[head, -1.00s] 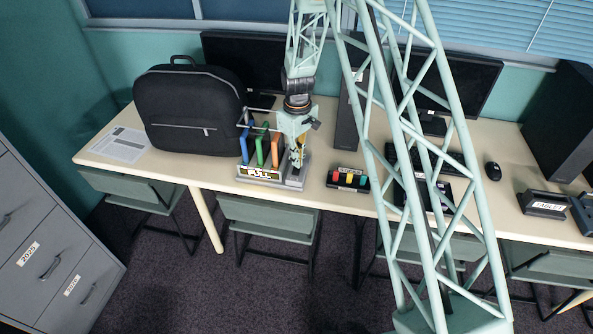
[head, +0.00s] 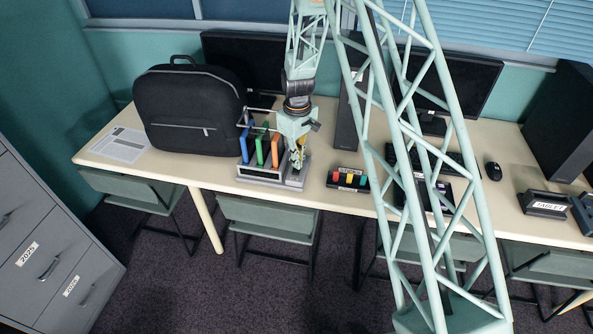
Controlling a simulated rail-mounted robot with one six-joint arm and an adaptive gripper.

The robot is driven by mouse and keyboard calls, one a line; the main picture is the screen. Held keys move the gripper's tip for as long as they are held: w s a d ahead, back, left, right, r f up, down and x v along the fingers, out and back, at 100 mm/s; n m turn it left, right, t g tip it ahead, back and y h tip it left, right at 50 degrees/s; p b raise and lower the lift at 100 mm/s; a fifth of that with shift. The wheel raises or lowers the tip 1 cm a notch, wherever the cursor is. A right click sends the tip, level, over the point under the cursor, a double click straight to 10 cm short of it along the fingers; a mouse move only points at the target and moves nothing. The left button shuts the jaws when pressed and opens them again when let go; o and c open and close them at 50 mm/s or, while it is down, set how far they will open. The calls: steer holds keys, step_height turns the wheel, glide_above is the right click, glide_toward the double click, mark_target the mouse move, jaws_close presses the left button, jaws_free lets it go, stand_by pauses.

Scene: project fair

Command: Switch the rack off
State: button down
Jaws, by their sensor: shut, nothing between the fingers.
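My gripper (head: 298,162) is shut and points down at the right end of the rack. It holds nothing. It covers that end of the rack, so I cannot see any switch there or tell whether the fingers touch it.
A black backpack (head: 190,112) stands close behind and left of the rack. A small black box (head: 348,187) with coloured pieces lies to the right. Monitors, a computer tower and a mouse (head: 493,171) are further along the desk (head: 330,200). A paper (head: 120,145) lies left.

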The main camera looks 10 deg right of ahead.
steer(key=shift+r+p, duration=1.25)
steer(key=shift+r, duration=2.2)
